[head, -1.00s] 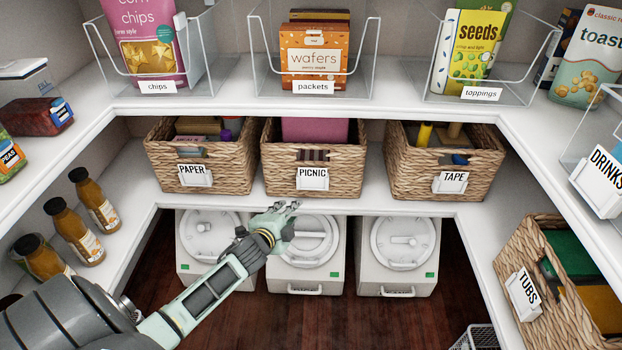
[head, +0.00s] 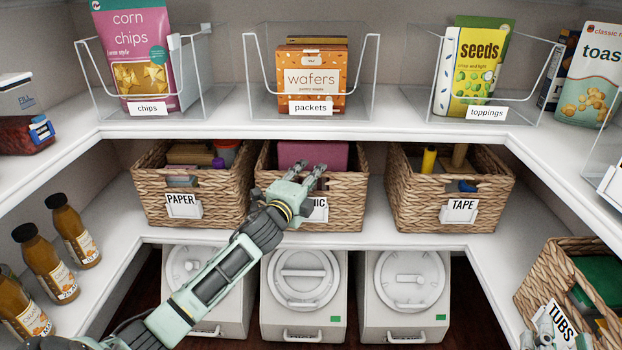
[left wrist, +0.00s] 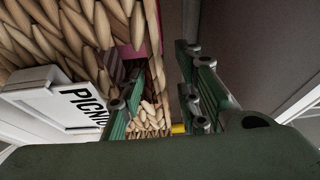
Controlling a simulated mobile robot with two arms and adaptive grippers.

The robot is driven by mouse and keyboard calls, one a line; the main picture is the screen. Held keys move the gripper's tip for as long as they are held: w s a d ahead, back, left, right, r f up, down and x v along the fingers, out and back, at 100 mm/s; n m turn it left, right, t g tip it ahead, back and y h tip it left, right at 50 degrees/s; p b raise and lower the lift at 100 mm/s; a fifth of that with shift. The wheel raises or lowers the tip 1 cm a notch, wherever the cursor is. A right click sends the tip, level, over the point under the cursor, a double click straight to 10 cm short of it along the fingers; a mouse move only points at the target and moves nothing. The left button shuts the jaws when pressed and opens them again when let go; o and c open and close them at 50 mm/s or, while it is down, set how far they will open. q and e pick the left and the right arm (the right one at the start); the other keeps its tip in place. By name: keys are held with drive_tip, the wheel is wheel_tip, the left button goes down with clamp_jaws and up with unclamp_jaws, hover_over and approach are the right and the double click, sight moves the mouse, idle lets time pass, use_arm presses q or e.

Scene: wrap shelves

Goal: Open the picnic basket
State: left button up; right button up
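The picnic basket (head: 345,205) is a woven basket in the middle of the lower shelf, holding a pink box (head: 299,154). My left gripper (head: 311,172) is in front of its upper front, partly covering the PICNIC label (head: 320,210). In the left wrist view the gripper (left wrist: 165,95) is open. One finger is near the handle hole (left wrist: 117,65) in the front wall; the other is beyond the rim. I cannot tell whether either finger touches the basket. My right gripper (head: 555,338) is partly visible at the bottom right edge, its fingers unclear.
The paper basket (head: 200,210) stands close on the left, the tape basket (head: 420,210) on the right. The upper shelf edge (head: 310,130) runs above the baskets. White lidded bins (head: 303,310) stand below. The tubs basket (head: 545,275) is at the right.

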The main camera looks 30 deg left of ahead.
use_arm(q)
drive_tip(key=shift+w+a, duration=0.1)
drive_tip(key=shift+w, duration=0.45)
clamp_jaws()
